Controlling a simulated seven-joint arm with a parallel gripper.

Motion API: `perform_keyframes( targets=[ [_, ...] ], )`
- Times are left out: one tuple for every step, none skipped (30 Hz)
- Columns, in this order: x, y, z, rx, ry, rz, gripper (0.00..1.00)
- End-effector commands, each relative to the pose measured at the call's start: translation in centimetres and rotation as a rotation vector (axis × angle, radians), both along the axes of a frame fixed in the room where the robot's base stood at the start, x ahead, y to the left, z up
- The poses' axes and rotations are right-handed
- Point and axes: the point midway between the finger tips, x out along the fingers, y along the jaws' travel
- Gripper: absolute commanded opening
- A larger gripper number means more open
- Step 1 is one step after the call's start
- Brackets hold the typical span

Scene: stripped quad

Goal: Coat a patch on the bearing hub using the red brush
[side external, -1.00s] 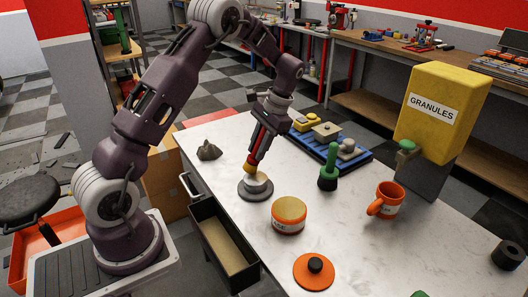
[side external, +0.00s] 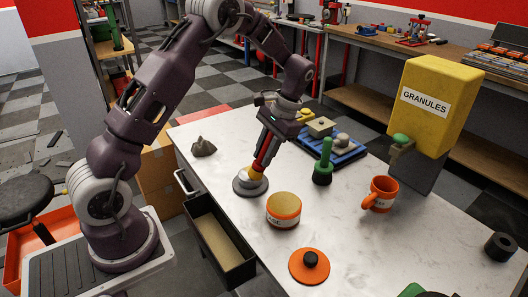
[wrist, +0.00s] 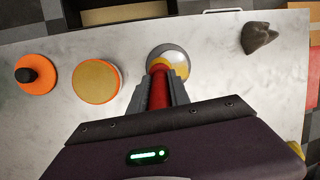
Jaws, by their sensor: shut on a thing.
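The bearing hub (side external: 243,188) is a dark grey disc with a raised pale top, standing on the white table; it also shows in the wrist view (wrist: 181,69). My gripper (side external: 267,150) is shut on the red brush (side external: 263,158) and holds it tilted over the hub. The red handle also shows between the jaws in the wrist view (wrist: 159,92). The brush's yellow-orange head is at the hub's top, seemingly touching it. The wrist view shows yellow at the brush end; I cannot tell bristles from coating there.
An orange tin (side external: 284,213) with tan contents stands close to the hub, its orange lid (side external: 309,267) nearby. A green-handled tool (side external: 323,165), an orange mug (side external: 380,194), a blue tray (side external: 352,155) and a yellow granules dispenser (side external: 435,105) stand to the right. A grey rock (side external: 203,148) lies at left.

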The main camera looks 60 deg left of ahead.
Motion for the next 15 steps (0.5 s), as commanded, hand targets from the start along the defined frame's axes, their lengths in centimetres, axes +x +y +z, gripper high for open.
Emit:
perform_keyframes(
  targets=[
    [0.0,0.5,0.0,0.001,0.001,0.002,0.0],
    [-0.1,0.8,0.0,0.001,0.0,0.002,0.0],
    [-0.1,1.1,0.0,0.001,0.0,0.002,0.0],
    [-0.1,1.4,0.0,0.001,0.0,0.002,0.0],
    [-0.2,1.7,0.0,0.002,0.0,0.002,0.0],
    [-0.2,2.1,0.0,0.002,0.0,0.002,0.0],
    [-0.2,2.4,0.0,0.002,0.0,0.003,0.0],
    [-0.2,2.6,0.0,0.002,0.0,0.002,0.0],
    [-0.3,3.0,0.0,0.002,0.0,0.002,0.0],
    [-0.3,3.3,0.0,0.002,0.0,0.002,0.0],
    [-0.3,3.6,0.0,0.001,-0.001,0.003,0.0],
    [-0.4,3.9,0.0,0.002,0.0,0.003,0.0],
    [-0.4,4.2,0.0,0.002,0.0,0.003,0.0],
    [-0.4,4.4,0.0,0.002,0.0,0.002,0.0],
    [-0.4,4.8,0.0,0.001,0.0,0.002,0.0]
  ],
)
